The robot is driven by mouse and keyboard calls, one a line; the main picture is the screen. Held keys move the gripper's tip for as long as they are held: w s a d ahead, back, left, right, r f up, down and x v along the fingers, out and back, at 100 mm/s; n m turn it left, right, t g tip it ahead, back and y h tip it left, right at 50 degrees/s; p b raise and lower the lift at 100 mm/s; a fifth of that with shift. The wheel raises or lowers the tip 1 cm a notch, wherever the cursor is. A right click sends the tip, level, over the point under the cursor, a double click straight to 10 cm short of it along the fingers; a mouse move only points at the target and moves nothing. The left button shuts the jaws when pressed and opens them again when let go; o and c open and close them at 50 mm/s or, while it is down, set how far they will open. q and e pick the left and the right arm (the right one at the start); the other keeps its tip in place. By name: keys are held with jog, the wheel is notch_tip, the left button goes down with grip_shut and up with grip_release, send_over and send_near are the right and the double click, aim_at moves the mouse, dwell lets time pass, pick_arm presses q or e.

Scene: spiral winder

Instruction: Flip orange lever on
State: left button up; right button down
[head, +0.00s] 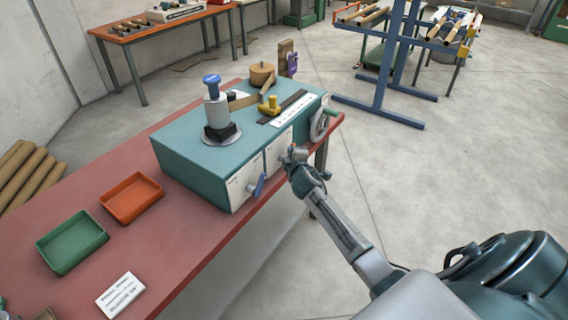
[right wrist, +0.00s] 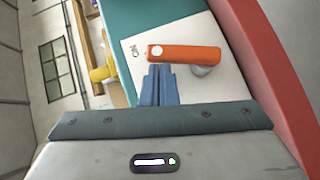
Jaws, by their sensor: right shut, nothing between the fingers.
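The orange lever (right wrist: 190,53) shows large in the right wrist view, on a white panel (right wrist: 133,75) of the teal machine (head: 190,150). It lies across the picture, with its pivot at the right and its free end, with a pale round spot, at the left near the "ON" marking. My right gripper (right wrist: 160,68) is shut and empty, its fingertips right at the lever's lower edge by the free end; I cannot tell if they touch. In the head view my right gripper (head: 292,157) is at the machine's front and mostly hides the lever. My left gripper is not in view.
A blue lever (head: 259,185) sits left of my right gripper on the same front, and a handwheel (head: 322,124) is at the right end. The red bench (head: 190,245) holds an orange tray (head: 132,198) and a green tray (head: 72,241). Floor in front is clear.

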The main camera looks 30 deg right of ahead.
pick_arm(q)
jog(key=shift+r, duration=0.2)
pick_arm(e)
jog(key=shift+w+d, duration=0.25)
jog(key=shift+d, duration=0.3)
jog(key=shift+r, duration=0.15)
